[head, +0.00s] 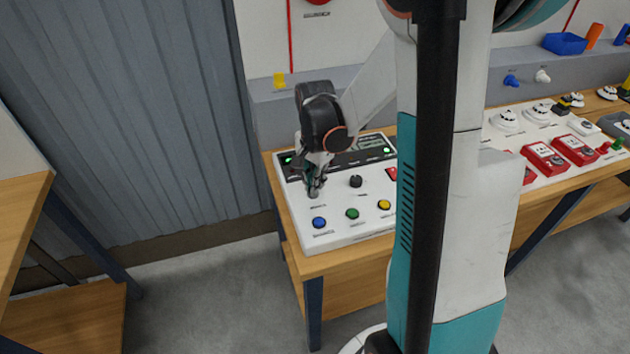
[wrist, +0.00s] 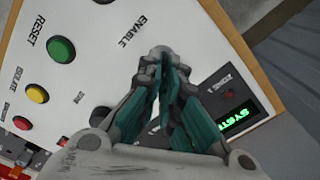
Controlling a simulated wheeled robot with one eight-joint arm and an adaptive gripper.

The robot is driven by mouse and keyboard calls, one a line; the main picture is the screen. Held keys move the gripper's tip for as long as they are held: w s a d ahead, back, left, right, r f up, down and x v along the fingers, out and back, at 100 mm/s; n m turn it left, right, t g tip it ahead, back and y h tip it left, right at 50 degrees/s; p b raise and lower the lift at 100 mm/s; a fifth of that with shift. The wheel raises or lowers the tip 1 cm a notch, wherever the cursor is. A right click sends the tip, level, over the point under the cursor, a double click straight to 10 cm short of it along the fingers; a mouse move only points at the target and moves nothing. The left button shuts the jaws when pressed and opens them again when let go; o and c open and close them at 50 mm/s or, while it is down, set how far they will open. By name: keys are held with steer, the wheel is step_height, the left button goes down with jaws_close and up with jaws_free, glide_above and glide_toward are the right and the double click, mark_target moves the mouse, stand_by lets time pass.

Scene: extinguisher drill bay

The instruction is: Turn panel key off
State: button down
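The white control panel (head: 335,232) lies on a wooden bench; it also shows in the wrist view (wrist: 85,75). My gripper (head: 314,186) points down at the panel's left part, behind the blue button (head: 319,222). In the wrist view my gripper's fingers (wrist: 163,62) come together on a small grey piece, seemingly the panel key (wrist: 165,53), beside the ENABLE label. The fingers hide most of the key, so its turn angle cannot be read. A green lit display (wrist: 237,118) is at the panel's back.
A black knob (head: 356,181), a green button (head: 352,213) and a yellow button (head: 384,204) are on the panel to the right of my gripper. Red call boxes (head: 543,158) stand farther right. A corrugated grey wall (head: 140,110) is at left.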

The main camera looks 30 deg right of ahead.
steer(key=n, duration=0.5)
steer(key=shift+w+a+n, duration=0.1)
steer(key=shift+w+n, duration=0.1)
steer(key=shift+n, duration=0.2)
steer(key=n, duration=0.5)
steer(key=shift+w+a+n+b, duration=0.15)
steer(key=shift+a+n+b, duration=0.05)
steer(key=shift+n+b, duration=0.2)
steer(key=c, duration=1.8)
jaws_free()
step_height(320, 180, up, 12)
